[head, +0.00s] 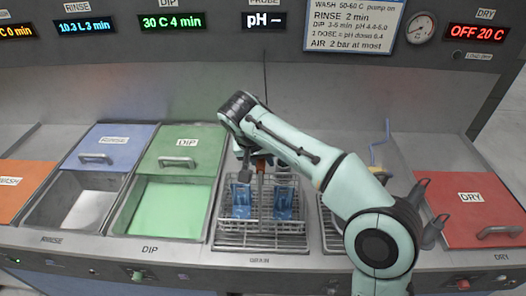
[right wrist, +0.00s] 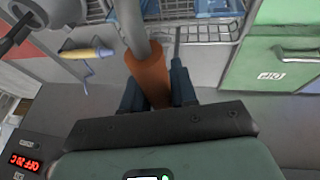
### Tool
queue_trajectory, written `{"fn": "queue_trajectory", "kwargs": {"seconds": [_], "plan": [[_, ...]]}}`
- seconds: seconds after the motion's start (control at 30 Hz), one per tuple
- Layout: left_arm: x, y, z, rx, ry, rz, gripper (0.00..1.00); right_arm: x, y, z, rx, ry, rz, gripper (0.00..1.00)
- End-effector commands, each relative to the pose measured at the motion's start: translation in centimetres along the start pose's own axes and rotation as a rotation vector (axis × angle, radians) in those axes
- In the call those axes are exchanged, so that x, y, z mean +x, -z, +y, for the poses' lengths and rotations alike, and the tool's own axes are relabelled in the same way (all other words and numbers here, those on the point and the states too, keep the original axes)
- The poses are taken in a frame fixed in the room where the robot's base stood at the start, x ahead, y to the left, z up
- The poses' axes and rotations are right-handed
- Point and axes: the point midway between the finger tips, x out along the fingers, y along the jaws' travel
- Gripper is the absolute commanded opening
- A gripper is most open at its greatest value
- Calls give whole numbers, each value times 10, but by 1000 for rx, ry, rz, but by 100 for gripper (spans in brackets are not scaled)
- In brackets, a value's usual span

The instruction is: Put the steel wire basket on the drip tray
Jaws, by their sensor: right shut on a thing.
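The steel wire basket (head: 262,226) is at the drain bay in the middle of the counter, with blue pieces (head: 241,200) standing in it. My right gripper (head: 258,172) is above it, shut on the basket's orange-brown handle grip, which fills the space between the fingers in the right wrist view (right wrist: 148,78). A grey bar runs from the grip towards the basket. A wire rack, apparently the drip tray (head: 260,247), shows under the basket at the front. I cannot tell whether the basket touches it. My left gripper is not in view.
Left of the basket is the green dip tank (head: 168,208), then the grey rinse tank (head: 80,208), both with lids behind. Another wire rack (head: 331,232) is right, partly behind my arm. A red dry lid (head: 480,208) is far right. A yellow-handled tool (right wrist: 88,53) hangs nearby.

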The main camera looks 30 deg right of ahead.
Motion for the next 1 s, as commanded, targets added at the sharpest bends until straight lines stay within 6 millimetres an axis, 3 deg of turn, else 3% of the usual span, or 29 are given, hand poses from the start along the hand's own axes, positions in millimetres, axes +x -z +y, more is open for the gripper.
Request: {"fn": "queue_trajectory", "kwargs": {"seconds": [0.17, 0.4, 0.8, 0.83, 0.9, 1.0], "plan": [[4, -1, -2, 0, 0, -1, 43, 8, -3, -2, 3, 2, 5, 0], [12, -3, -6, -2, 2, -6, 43, 36, -14, -8, 2, 2, 5, 0], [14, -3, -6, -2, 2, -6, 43, 40, -15, -9, 2, 3, 6, 0], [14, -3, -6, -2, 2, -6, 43, 42, -16, -9, 0, 1, 1, 31], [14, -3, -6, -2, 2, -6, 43, 41, -16, -9, 1, 1, 1, 53], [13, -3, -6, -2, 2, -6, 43, 41, -16, -9, 1, 1, 1, 53]]}}
